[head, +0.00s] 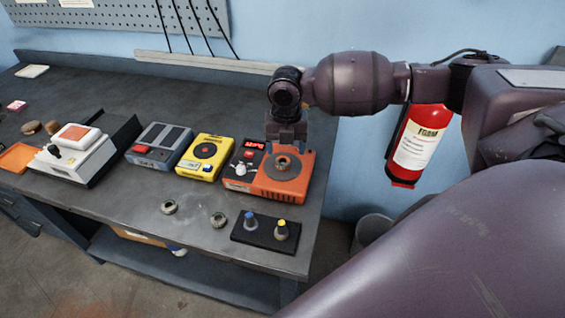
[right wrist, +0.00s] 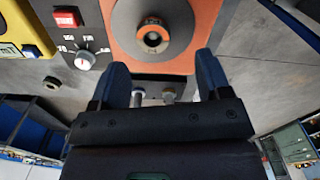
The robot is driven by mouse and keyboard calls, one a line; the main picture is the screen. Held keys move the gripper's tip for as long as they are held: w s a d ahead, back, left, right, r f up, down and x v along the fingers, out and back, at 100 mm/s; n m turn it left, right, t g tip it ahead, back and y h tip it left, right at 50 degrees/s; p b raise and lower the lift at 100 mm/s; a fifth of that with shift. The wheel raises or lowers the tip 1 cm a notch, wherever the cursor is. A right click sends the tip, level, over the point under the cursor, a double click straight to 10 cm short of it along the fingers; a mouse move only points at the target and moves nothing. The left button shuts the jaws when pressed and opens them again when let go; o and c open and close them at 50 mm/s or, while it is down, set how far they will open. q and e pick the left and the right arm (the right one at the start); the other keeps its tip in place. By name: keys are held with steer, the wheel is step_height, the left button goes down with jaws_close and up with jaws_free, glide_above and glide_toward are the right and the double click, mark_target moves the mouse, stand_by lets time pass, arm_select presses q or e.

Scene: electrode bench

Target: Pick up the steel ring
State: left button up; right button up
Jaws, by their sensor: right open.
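A small ring-shaped piece (head: 283,163) sits on the dark round plate of the orange device (head: 262,188). Two grey metal rings lie on the bench front: a left ring (head: 169,207) and a right ring (head: 218,220). I cannot tell which of the three is the steel ring. My right gripper (head: 287,144) points down above the orange device; in its wrist view the fingers (right wrist: 163,72) are apart with nothing held. My left gripper is not in view.
A black holder (head: 262,238) with two knobbed pieces stands at the front right. The yellow device (head: 204,158), grey device (head: 160,146) and white machine (head: 75,155) stand to the left. A fire extinguisher (head: 421,142) hangs on the wall. The front middle bench is mostly clear.

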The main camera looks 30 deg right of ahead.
mark_target(283, 164)
steer(key=shift+w+a+f, duration=0.15)
steer(key=shift+f, duration=1.15)
steer(key=shift+w+a+f, duration=0.1)
steer(key=shift+a+f, duration=0.05)
steer(key=shift+f, duration=1.15)
steer(key=shift+c, duration=0.3)
steer(key=shift+r, duration=0.1)
steer(key=c, duration=1.1)
